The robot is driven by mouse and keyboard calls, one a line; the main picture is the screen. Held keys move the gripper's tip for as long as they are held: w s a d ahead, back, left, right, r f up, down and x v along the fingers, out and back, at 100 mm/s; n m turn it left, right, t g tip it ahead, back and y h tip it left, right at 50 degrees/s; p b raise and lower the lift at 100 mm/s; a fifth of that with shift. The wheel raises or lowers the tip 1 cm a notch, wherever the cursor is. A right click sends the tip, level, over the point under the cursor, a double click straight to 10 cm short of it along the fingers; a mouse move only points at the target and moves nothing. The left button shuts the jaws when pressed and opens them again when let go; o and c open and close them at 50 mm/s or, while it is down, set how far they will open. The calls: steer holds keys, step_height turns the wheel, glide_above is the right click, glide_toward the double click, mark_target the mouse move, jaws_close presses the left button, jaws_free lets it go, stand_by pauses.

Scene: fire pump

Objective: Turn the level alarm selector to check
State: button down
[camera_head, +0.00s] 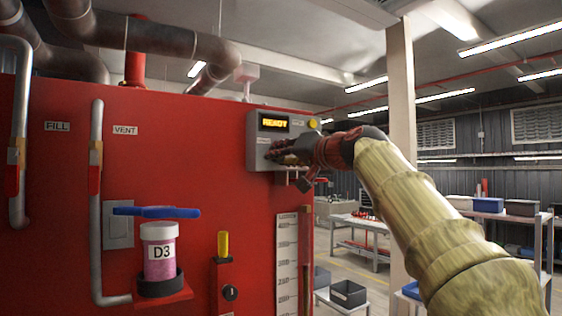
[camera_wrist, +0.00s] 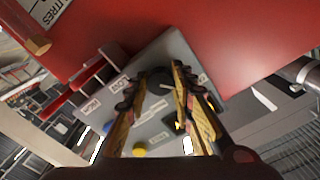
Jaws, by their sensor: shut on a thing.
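A grey alarm box (camera_head: 252,128) with a lit display (camera_head: 274,123) reading READY is mounted on the red tank wall. It fills the middle of the wrist view (camera_wrist: 182,52). My gripper (camera_head: 272,156) reaches it from the right, at its lower front. In the wrist view my gripper (camera_wrist: 160,88) has its two fingers around a dark round knob (camera_wrist: 158,75) on the box face, apparently the level alarm selector, and is shut on it. The fingers hide most of the knob, and I cannot read its position. LOW and HIGH labels show beside the left finger.
A yellow button (camera_head: 312,124) is at the box's upper right. Below left are a jar marked D3 (camera_head: 158,255), a blue valve handle (camera_head: 157,212) and a yellow-handled lever (camera_head: 223,244). A level gauge (camera_head: 288,260) runs below the box. Tables and bins stand behind at right.

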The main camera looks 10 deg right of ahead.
steer(key=shift+w+f, duration=0.1)
steer(key=shift+f, duration=0.1)
steer(key=c, duration=1.9)
jaws_free()
steer(key=o, duration=0.4)
steer(key=shift+r, duration=0.15)
steer(key=v, duration=1.2)
